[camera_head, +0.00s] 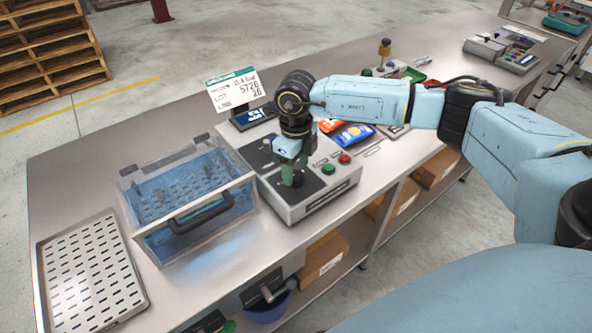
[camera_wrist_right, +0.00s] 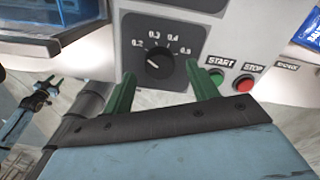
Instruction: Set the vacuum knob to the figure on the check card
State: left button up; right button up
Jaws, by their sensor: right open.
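The vacuum knob (camera_wrist_right: 158,62) is black and round, on the grey control console (camera_head: 330,190). Its scale reads 0.2, 0.3, 0.4 and 0.5. A light mark on the knob faces the left, lower side, near the 0.2 end. The check card (camera_head: 237,92) stands behind the console and shows 0.4 bar. My right gripper (camera_wrist_right: 160,70) is open, its green fingers apart at either side of the knob's lower part; I cannot tell whether they touch it. In the head view, my right gripper (camera_head: 291,173) hides the knob. Part of what looks like my left gripper (camera_wrist_right: 38,82) shows in the wrist view.
A green START button (camera_wrist_right: 217,76) and red STOP button (camera_wrist_right: 244,83) sit right of the knob. A clear-lidded blue chamber (camera_head: 185,195) stands left of the console. A slotted tray (camera_head: 88,272) lies farther left. Orange and blue packets (camera_head: 352,135) lie behind.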

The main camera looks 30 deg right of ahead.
aim_at(298, 176)
jog(key=shift+f, duration=1.25)
jog(key=c, duration=1)
